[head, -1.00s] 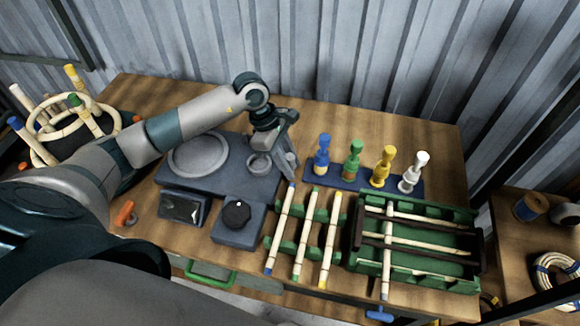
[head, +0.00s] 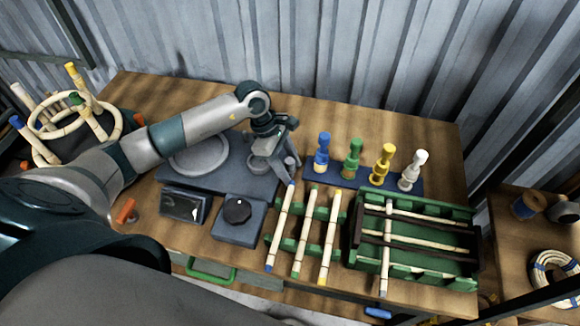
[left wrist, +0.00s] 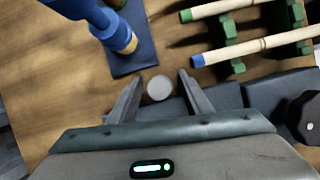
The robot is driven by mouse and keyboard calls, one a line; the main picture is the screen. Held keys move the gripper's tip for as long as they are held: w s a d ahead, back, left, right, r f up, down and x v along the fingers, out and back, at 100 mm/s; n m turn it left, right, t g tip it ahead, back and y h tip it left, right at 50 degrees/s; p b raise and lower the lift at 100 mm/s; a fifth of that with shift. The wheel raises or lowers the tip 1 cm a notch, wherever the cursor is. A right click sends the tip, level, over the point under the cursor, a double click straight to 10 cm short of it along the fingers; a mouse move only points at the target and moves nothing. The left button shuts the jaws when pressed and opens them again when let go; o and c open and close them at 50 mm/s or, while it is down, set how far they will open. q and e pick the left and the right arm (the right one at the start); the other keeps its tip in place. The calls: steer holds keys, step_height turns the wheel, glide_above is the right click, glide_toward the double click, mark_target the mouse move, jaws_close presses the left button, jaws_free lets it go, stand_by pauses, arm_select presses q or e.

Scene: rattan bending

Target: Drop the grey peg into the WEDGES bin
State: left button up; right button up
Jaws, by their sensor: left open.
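The grey peg (left wrist: 159,88) shows end-on as a pale round top between the fingers in the left wrist view. In the head view a small grey cylinder (head: 290,161) stands by the fingers and looks like the same peg. My left gripper (left wrist: 159,79) is open, with one finger on either side of the peg and gaps visible. In the head view my left gripper (head: 281,167) points down at the right edge of the dark bending station. I see no readable WEDGES label, so I cannot tell which container is that bin. My right gripper is not in view.
The bending station (head: 228,182) has a round plate and black knob. Blue, green, yellow and white pegs stand on a blue strip (head: 314,176). Several rattan poles lie on green supports. A green crate (head: 455,282) is at right.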

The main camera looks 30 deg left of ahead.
arm_select(q)
steer(key=shift+r, duration=0.1)
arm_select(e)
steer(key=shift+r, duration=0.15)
arm_select(q)
steer(key=shift+r+p, duration=0.15)
steer(key=shift+p, duration=0.15)
steer(key=shift+a+r+b, duration=0.2)
steer(key=shift+b, duration=0.15)
steer(key=b+v, duration=0.2)
steer(key=v, duration=0.3)
steer(key=shift+a+r, duration=0.1)
steer(key=shift+r, duration=0.05)
steer(key=b+v, duration=0.2)
steer(key=v, duration=0.4)
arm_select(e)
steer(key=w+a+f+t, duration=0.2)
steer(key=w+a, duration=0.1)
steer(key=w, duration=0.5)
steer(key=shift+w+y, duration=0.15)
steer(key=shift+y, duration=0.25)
arm_select(q)
steer(key=shift+c, duration=0.3)
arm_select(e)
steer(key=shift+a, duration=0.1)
